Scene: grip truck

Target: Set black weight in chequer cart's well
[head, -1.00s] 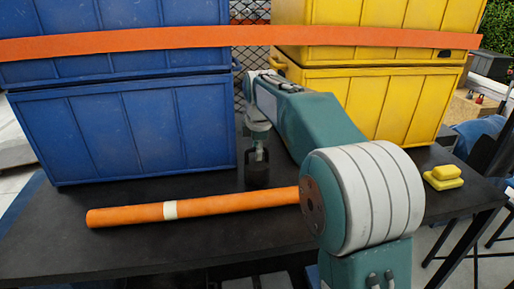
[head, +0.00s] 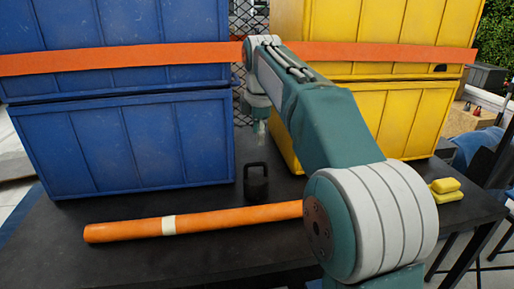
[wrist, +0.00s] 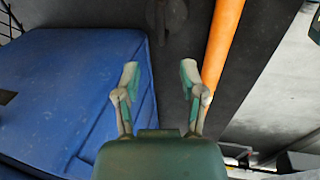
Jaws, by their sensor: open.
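The black weight (head: 257,184), shaped like a kettlebell with a looped handle, stands upright on the dark table between the blue and yellow crates. A dark shape at the top edge of the wrist view appears to be the same weight, though it is hard to make out. My gripper (wrist: 160,74) is open with nothing between its fingers. In the head view my gripper (head: 260,127) is small, partly blurred into the background, and raised above the weight, apart from it. No chequer cart shows in either view.
Stacked blue crates (head: 150,140) stand left and yellow crates (head: 398,120) right, with an orange band (head: 110,62) across them. An orange rod (head: 120,230) with a pale ring lies across the table's front (head: 220,258). A small yellow object (head: 446,189) sits at the right.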

